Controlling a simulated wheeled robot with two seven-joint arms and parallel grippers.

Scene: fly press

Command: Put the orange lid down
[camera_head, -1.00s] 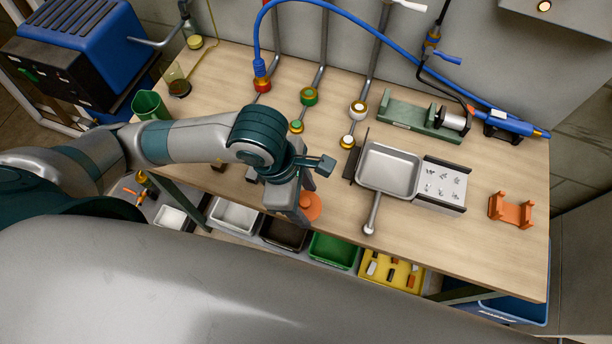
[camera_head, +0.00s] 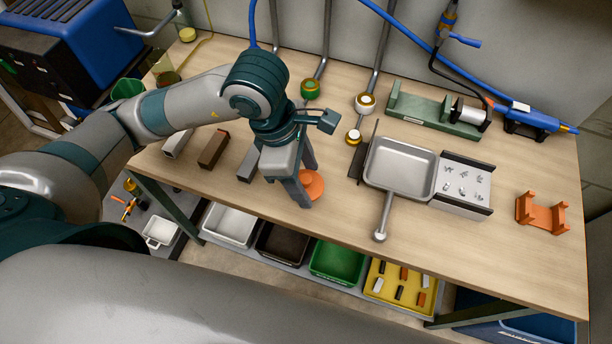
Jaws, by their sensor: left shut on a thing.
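The orange lid (camera_head: 313,186) is a round orange disc low between the fingers of my left gripper (camera_head: 306,194). The gripper points down over the front middle of the wooden table (camera_head: 340,245) and is shut on the lid. The fingers hide part of the lid. I cannot tell whether the lid touches the tabletop. My right gripper is not in view.
A grey square pan (camera_head: 400,164) with a handle lies just right of the gripper. Several bars, one of them brown (camera_head: 214,149), lie to its left. An orange cradle (camera_head: 541,213) stands at the right. Coloured bins (camera_head: 337,261) sit below the front edge.

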